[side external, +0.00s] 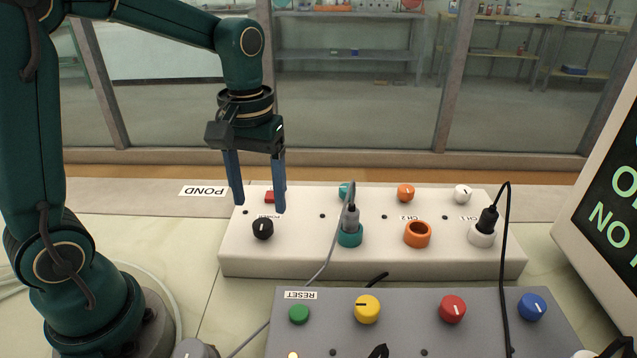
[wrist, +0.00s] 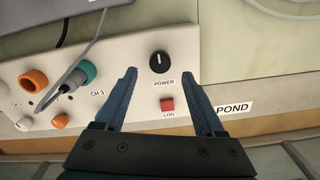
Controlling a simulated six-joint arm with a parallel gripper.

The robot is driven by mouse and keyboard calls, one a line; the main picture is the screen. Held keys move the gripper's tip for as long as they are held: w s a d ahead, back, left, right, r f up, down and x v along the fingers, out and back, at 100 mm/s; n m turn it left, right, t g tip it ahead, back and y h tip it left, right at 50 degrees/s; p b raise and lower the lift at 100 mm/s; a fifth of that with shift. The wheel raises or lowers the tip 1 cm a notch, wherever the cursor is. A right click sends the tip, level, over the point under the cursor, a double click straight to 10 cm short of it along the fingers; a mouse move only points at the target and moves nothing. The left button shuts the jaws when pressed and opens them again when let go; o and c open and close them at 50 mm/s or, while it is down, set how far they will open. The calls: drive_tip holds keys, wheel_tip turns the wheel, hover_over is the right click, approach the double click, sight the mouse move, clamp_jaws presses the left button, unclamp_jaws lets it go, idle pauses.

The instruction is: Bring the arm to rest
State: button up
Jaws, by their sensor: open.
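My gripper (side external: 262,208) is open and empty, its two blue fingers pointing down above the left end of the white panel box (side external: 375,262). In the wrist view the open fingers (wrist: 160,80) show on either side of the black POWER knob (wrist: 160,62) and the red LOG button (wrist: 167,104), with nothing between them but the panel. The black knob (side external: 263,229) stands just in front of the fingers in the side view. The red button (side external: 270,197) is partly seen between the fingers. I cannot tell the exact height of the fingertips above the panel.
A grey plug sits in the teal socket (side external: 350,238); a black plug sits in the white socket (side external: 482,234). The orange socket (side external: 418,234) is empty. A grey box (side external: 410,335) with coloured knobs stands in front. A screen (side external: 605,190) is at right. Cables arch above both boxes.

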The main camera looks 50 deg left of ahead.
drive_tip(key=shift+r, duration=0.2)
drive_tip(key=shift+r, duration=0.15)
drive_tip(key=s+d+r+m+t, duration=0.3)
drive_tip(key=s+m+t, duration=0.2)
drive_tip(key=s, duration=0.4)
drive_tip(key=shift+s+d+r+m+t, duration=0.15)
drive_tip(key=shift+d+m+t, duration=0.15)
drive_tip(key=shift+m, duration=0.3)
drive_tip(key=shift+c, duration=0.2)
